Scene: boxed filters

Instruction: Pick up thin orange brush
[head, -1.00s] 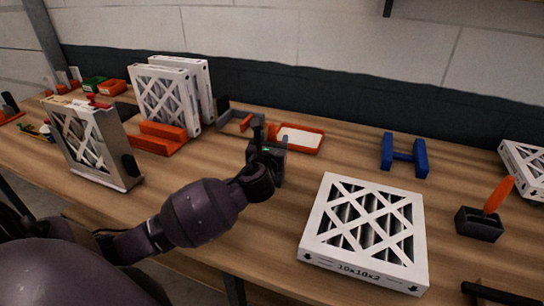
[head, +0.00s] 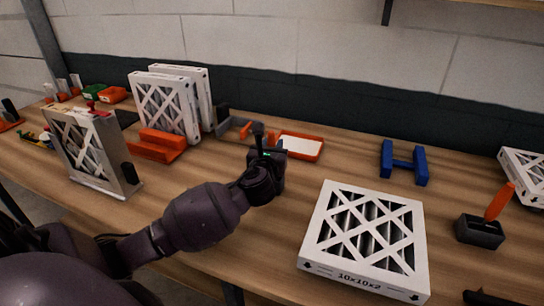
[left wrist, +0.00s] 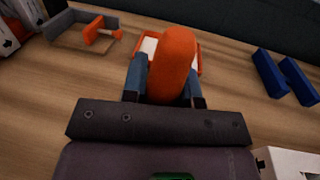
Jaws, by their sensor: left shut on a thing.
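My left gripper (head: 262,145) is above the middle of the table, in front of the orange-rimmed tray. In the left wrist view its two blue-grey fingers (left wrist: 163,92) are shut on an orange, round-ended thing, which looks like the handle of the orange brush (left wrist: 167,60). The handle points up between the fingers and hides part of the tray. The brush's lower end is hidden. Another orange handle (head: 499,202) stands tilted in a black holder (head: 480,232) at the right of the head view. My right gripper is not in view.
A white-framed filter (head: 313,235) lies flat at the front right. A blue stand (head: 404,163) is behind it. The orange-rimmed tray (head: 318,150) is just beyond my gripper. Upright filters (head: 137,100) and an orange rack (head: 160,152) stand at the left. Bare wood surrounds the blue stand.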

